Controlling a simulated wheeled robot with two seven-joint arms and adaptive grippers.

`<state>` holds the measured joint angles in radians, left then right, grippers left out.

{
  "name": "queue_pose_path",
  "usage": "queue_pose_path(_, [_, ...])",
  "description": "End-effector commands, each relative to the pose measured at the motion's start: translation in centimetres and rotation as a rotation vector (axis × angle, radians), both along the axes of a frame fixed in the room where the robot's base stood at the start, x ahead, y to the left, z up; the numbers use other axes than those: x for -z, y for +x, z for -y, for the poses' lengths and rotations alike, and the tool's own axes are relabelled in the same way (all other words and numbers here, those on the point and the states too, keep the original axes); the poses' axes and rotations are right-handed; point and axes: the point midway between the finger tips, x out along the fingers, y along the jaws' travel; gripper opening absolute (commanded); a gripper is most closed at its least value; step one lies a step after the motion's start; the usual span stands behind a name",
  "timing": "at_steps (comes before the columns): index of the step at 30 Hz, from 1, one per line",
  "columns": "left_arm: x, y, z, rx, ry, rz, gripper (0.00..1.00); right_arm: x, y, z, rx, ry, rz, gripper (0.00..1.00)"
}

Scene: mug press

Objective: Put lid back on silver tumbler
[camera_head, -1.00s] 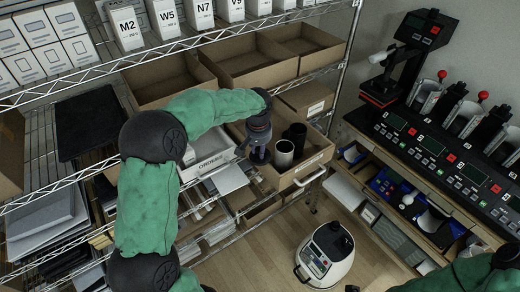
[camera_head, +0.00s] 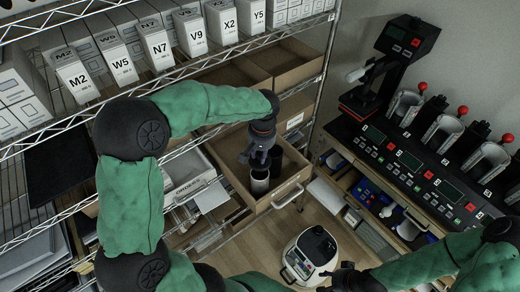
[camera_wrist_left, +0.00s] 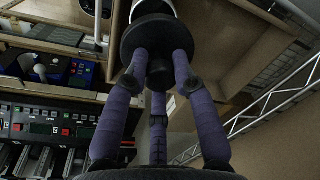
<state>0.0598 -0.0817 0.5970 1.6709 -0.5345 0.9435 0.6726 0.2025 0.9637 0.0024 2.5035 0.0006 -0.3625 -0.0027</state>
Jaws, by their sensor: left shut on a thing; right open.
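The silver tumbler (camera_head: 260,184) stands upright in an open cardboard drawer box (camera_head: 262,207) on the shelf rack. In the left wrist view the three purple fingers (camera_wrist_left: 158,72) are closed around the knob of a round black lid (camera_wrist_left: 130,40). The tumbler's pale body (camera_wrist_left: 152,9) shows just beyond the lid. I cannot tell whether the lid touches the rim. My right gripper (camera_head: 346,280) is at the bottom edge, away from the tumbler, open and partly cut off.
A white tray (camera_head: 188,188) sits left of the drawer box. Labelled boxes (camera_head: 155,45) line the upper shelf. A round white appliance (camera_head: 311,257) stands on the floor. The black press station (camera_head: 425,165) fills the right side.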

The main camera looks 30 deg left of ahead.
Motion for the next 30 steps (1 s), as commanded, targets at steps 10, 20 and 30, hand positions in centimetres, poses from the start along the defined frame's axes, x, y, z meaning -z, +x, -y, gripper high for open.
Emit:
queue_pose_path(10, [2.4, 0.0, 0.0, 0.0, -0.001, -0.002, 0.0, 1.4, 0.0, 0.0, 0.0, 0.0, -0.001, 0.47])
queue_pose_path(20, [5.3, 0.0, 0.0, 0.001, 0.0, -0.001, 0.0, 3.4, 0.0, 0.0, 0.0, 0.0, 0.0, 0.47])
queue_pose_path(30, [6.3, 0.0, 0.0, 0.0, 0.0, 0.0, 0.0, 4.2, 0.0, 0.0, 0.0, 0.0, 0.0, 0.47])
